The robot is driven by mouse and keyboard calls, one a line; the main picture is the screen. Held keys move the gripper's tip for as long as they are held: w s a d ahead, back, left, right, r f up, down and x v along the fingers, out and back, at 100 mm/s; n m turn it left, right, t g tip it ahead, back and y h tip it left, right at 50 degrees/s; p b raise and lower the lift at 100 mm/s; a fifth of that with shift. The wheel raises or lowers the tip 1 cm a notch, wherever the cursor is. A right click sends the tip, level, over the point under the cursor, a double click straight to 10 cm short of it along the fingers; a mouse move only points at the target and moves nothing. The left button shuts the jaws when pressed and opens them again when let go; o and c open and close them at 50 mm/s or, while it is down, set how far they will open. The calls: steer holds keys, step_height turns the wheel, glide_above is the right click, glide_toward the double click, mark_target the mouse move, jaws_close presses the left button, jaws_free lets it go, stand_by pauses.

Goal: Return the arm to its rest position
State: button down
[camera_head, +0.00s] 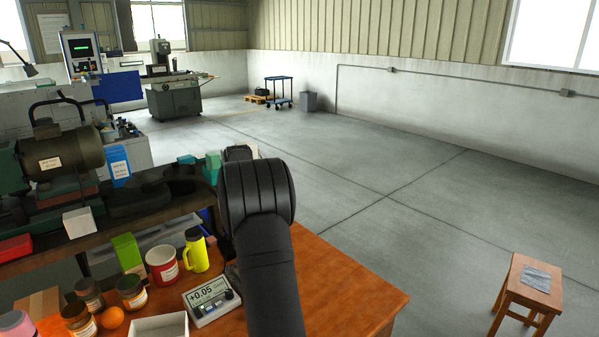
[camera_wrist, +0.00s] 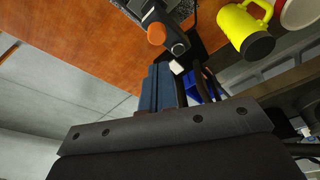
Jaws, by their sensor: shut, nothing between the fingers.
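My arm (camera_head: 265,260) rises from the bottom of the head view over the wooden table and bends at a large black joint (camera_head: 256,190). My gripper is hidden behind the arm in the head view. In the wrist view my gripper (camera_wrist: 163,84) is shut and empty, its fingers pointing toward the table's edge area. A dark tool with an orange knob (camera_wrist: 157,33) lies on the table beyond the fingertips; I cannot tell the exact gap.
A workbench with a motor (camera_head: 62,152) stands behind. The table's right part (camera_head: 345,285) is clear. A stool (camera_head: 530,285) stands far right.

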step_height(320, 180, down, 4)
steer(key=shift+f, duration=0.15)
stand_by(0.4)
step_height(320, 180, up, 6)
steer(key=r, duration=0.1)
step_height(320, 180, down, 8)
steer(key=shift+r, duration=0.25)
step_height(320, 180, up, 9)
steer(key=s+d+f+m+g+y, duration=0.1)
steer(key=s+d+f+m+g, duration=0.2)
steer(key=s+d+f+m, duration=0.2)
steer(key=s+d+f, duration=0.3)
steer(key=d+f, duration=0.1)
steer(key=d, duration=0.2)
steer(key=shift+s+f+m+g, duration=0.2)
steer(key=shift+f+m+g, duration=0.15)
steer(key=shift+m+g, duration=0.05)
